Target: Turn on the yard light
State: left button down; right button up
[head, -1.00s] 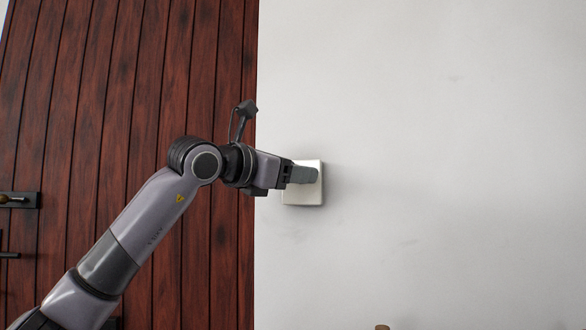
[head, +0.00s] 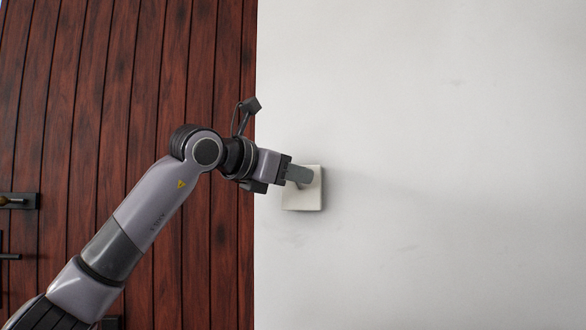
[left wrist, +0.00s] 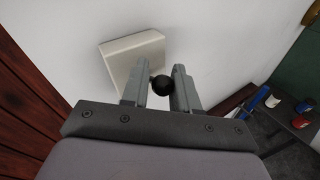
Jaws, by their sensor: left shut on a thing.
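A pale square switch plate (head: 304,199) is fixed to the white wall just right of the wooden door. It also shows in the left wrist view (left wrist: 128,58). My left gripper (head: 304,175) is over the upper part of the plate and hides some of it. In the left wrist view a black round knob (left wrist: 163,86) sits between the two fingers of my left gripper (left wrist: 163,78), which is shut on it. The knob is hidden behind the fingers in the head view. My right gripper is not in view. The yard light itself is not in view.
The dark red plank door (head: 100,90) fills the left, with a black handle (head: 18,201) at its edge. The wall (head: 450,150) to the right is clear. The left wrist view shows a dark shelf (left wrist: 290,125) with red and blue items at the right.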

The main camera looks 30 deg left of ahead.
pick_arm(q)
jog(key=shift+f, duration=0.1)
jog(key=c, duration=0.9)
grip_release()
jog(key=b+v, duration=0.2)
jog(key=v, duration=0.5)
